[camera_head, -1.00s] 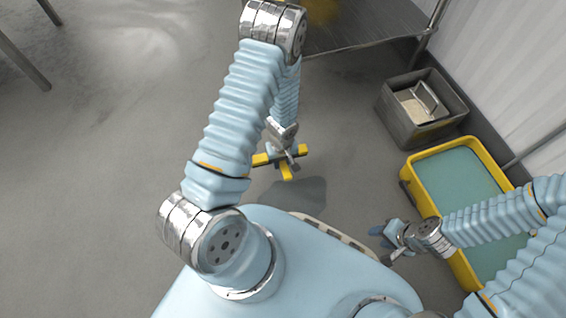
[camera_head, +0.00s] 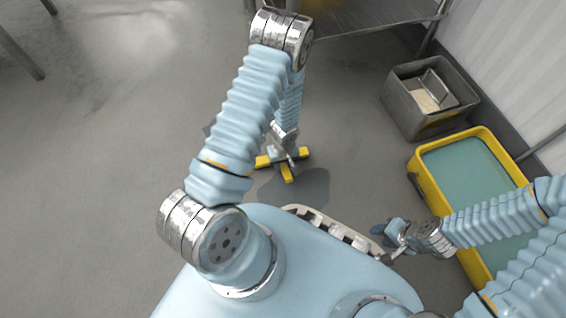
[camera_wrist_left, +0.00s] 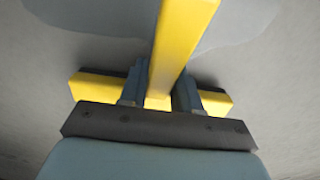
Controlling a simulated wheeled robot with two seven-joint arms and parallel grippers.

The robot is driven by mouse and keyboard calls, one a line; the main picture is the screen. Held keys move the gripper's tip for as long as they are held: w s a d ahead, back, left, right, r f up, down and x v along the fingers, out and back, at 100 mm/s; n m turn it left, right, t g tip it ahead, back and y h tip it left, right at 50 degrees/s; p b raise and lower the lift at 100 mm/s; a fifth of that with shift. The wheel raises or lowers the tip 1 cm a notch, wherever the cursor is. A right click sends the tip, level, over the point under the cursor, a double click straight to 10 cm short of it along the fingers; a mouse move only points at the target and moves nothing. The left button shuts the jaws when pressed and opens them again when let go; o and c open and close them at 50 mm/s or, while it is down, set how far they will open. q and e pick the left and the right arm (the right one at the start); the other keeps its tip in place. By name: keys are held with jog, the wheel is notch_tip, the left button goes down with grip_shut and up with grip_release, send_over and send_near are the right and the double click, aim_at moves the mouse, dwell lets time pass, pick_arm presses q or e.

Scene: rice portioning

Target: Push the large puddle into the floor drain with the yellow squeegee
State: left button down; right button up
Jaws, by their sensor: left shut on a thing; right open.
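My left gripper (camera_head: 283,153) is shut on the yellow squeegee (camera_head: 289,172), low over the floor in front of my base. In the left wrist view the squeegee's yellow bar (camera_wrist_left: 182,40) passes between the fingers of my left gripper (camera_wrist_left: 160,88), with a yellow crosspiece behind them. A dark puddle (camera_head: 309,187) lies on the floor just below and right of the squeegee; its bluish-grey surface shows in the left wrist view (camera_wrist_left: 90,18). A small dark patch (camera_head: 207,130) shows left of my left arm, partly hidden. My right gripper (camera_head: 386,240) is open and empty. I cannot make out the floor drain.
A yellow tub (camera_head: 425,188) of bluish liquid stands at the right, near my right arm. A grey bin (camera_head: 405,110) stands behind it by the wall. A metal table (camera_head: 365,18) is at the top. The grey floor at left is mostly clear.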

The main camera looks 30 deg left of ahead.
pick_arm(q)
notch_tip(320, 180, up, 10)
jog(key=p, duration=0.7)
jog(key=shift+r, duration=0.1)
jog(key=w+d+r+m+p, duration=0.2)
jog(key=r+m+p, duration=0.2)
jog(key=r, duration=1.1)
jog(key=w+d+r+m+p, duration=0.3)
jog(key=r+m+p, duration=0.2)
jog(key=r, duration=1)
jog(key=shift+p, duration=0.85)
